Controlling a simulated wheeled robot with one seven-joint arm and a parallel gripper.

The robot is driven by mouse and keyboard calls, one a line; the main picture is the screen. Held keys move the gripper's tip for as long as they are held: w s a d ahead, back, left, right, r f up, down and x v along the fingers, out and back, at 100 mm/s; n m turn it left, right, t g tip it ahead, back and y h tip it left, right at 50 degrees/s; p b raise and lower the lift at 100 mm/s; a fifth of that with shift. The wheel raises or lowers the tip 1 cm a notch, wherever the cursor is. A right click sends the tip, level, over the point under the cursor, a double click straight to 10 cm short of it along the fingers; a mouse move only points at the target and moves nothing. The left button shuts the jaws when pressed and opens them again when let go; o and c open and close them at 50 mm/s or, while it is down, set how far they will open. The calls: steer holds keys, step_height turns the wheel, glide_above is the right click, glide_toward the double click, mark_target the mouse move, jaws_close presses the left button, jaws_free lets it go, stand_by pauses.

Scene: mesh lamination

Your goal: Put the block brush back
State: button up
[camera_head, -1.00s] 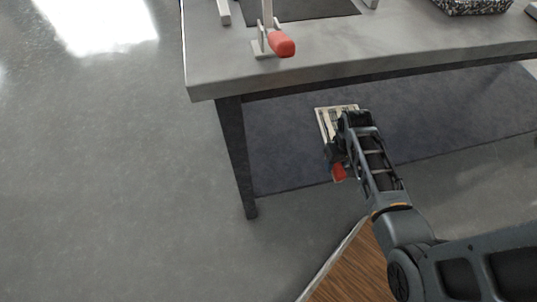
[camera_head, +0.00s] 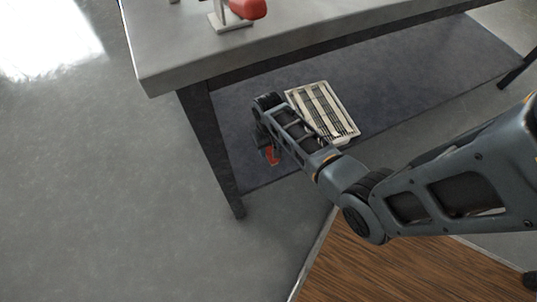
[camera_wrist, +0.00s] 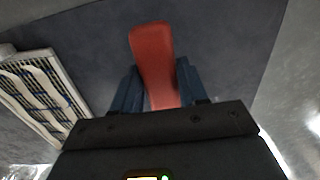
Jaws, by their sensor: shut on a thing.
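My gripper (camera_wrist: 155,90) is shut on a long red, rounded piece (camera_wrist: 152,55), which looks like the handle of the block brush. The red piece sticks out between the dark blue fingers in the wrist view. In the head view only a small red part (camera_head: 271,156) shows below the wrist, and the arm hides most of the gripper. The gripper is beneath the table, above the dark surface, just left of a pale slatted tray (camera_head: 347,133). The tray also shows at the left of the wrist view (camera_wrist: 52,62). Bristles are not visible.
The grey table (camera_head: 170,62) stands over the dark lower surface (camera_head: 385,85), with a dark leg (camera_head: 212,150) close left of my arm. A wooden surface (camera_head: 390,270) is at the front. Open floor lies left.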

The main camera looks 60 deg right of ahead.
mark_target(269, 153)
step_height(269, 153, down, 4)
steer(key=shift+f+b, duration=0.1)
steer(key=shift+b, duration=1.05)
steer(key=o, duration=1)
step_height(269, 153, up, 12)
steer(key=p, duration=0.5)
steer(key=shift+a, duration=0.1)
